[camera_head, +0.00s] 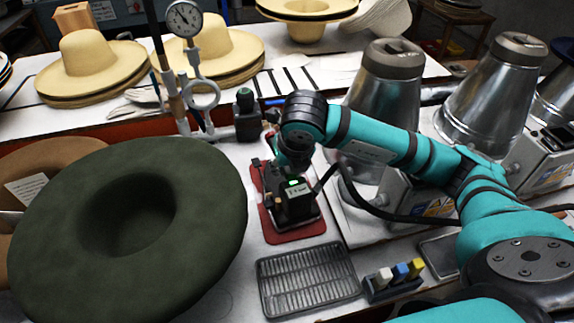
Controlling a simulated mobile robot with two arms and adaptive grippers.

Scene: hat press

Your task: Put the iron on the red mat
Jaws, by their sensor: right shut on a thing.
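My right arm reaches in from the right, and my right gripper (288,197) is over the mat, pointing down. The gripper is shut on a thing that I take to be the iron. The gripper body and wrist hide most of it, so I cannot make out its outline or whether it touches the mat. Red mat shows on the left and front sides of the gripper. My left gripper is not in view.
A large dark green hat (215,215) fills the left. A metal grate (306,278) and a rack of colored bottles (393,279) are in front of the mat. A gauge stand (184,20) and a black bottle (247,118) stand behind. Metal cones (378,85) stand at right.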

